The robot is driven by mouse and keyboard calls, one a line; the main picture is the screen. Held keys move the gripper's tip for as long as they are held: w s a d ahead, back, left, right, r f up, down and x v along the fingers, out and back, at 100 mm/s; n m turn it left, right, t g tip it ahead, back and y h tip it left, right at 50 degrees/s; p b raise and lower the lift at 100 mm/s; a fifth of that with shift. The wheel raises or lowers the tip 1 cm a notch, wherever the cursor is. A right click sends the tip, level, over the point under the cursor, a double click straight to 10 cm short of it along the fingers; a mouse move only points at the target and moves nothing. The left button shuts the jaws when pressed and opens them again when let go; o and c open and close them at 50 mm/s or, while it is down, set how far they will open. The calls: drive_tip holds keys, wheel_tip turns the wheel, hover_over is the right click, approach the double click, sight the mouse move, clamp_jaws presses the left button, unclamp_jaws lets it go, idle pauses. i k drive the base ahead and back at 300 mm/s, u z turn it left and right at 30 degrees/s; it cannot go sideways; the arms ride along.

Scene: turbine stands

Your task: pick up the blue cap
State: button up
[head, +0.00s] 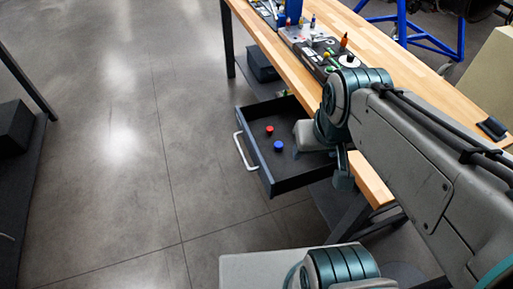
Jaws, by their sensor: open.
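The blue cap (278,146) is a small round piece on the floor of the open dark drawer (262,170), towards its front right corner. A red cap (269,129) lies a little behind it. My gripper (296,152) is low over the drawer, just right of the blue cap and apart from it. It is open; its fingers are small and partly hidden by my own wrist. The right part of the drawer is hidden behind my arm.
The drawer has a white handle (241,151) and hangs under a wooden workbench (290,66). Tools and a dark tray (318,58) stand on the bench. A small green item (284,92) is at the drawer's back.

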sight(278, 146)
drive_tip(key=u, duration=1.5)
drive_tip(key=i, duration=1.3)
drive_tip(key=z, duration=2.8)
